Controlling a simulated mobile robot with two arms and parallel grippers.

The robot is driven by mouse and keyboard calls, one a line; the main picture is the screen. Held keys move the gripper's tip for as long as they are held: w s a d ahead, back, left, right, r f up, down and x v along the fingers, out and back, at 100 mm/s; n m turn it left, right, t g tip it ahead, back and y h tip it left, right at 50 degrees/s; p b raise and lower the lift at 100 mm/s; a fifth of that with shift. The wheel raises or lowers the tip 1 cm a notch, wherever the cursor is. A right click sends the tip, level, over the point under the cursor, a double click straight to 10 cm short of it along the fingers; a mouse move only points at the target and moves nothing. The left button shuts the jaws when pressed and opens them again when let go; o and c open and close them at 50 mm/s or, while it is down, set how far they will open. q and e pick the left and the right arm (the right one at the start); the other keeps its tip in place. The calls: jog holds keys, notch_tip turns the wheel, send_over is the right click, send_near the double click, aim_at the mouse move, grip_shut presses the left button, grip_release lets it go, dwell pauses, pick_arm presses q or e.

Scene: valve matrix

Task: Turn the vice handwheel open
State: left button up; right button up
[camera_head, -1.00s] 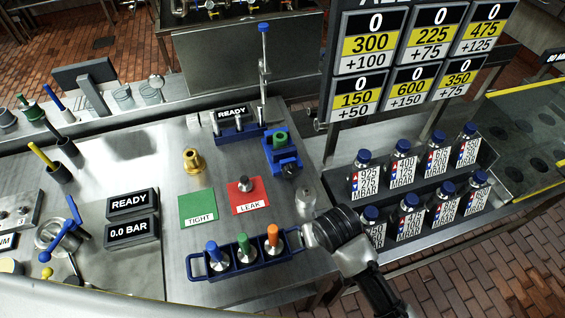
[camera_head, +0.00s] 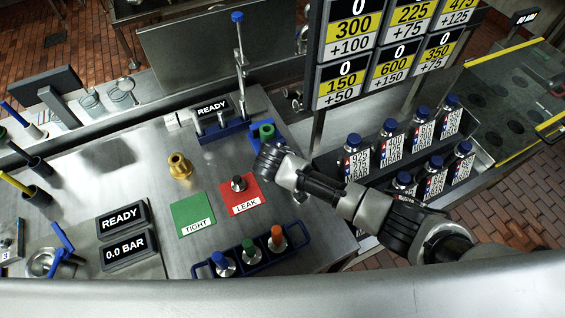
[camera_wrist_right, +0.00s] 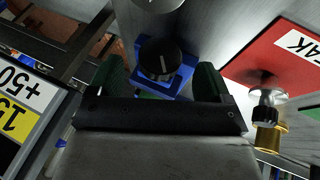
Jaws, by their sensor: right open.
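The blue vice (camera_head: 256,133), with a green piece in its jaws, stands on the steel bench in the head view. My right gripper (camera_head: 268,158) is over its near side and hides the handwheel there. In the right wrist view the dark round handwheel (camera_wrist_right: 158,60) shows on the blue vice body (camera_wrist_right: 184,74). The open right gripper (camera_wrist_right: 158,80) has one green-faced finger on each side of it. I cannot tell whether either finger touches the wheel. My left gripper is not in view.
A red LEAK pad (camera_head: 240,198) with a small fitting and a green TIGHT pad (camera_head: 193,214) lie left of the gripper. A brass fitting (camera_head: 179,166) stands farther left. A blue rack (camera_head: 250,263) of coloured plugs is in front. Labelled bottles (camera_head: 355,160) stand at the right.

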jog(key=shift+x, duration=1.05)
jog(key=shift+w+f, duration=0.2)
jog(key=shift+f, duration=0.05)
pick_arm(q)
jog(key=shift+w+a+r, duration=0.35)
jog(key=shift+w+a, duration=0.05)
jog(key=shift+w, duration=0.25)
pick_arm(e)
jog(key=shift+f, duration=0.2)
jog(key=shift+w, duration=0.1)
jog(key=shift+c, duration=0.2)
jog(key=c, duration=0.9)
jog(key=shift+a+f+t+h+b, duration=0.15)
jog(key=shift+f+t+h+b, duration=0.1)
jog(key=shift+t+h+b, duration=0.5)
jog(key=shift+r+n+t+h, duration=0.1)
jog(key=shift+n+t+h, duration=0.25)
jog(key=shift+h, duration=0.7)
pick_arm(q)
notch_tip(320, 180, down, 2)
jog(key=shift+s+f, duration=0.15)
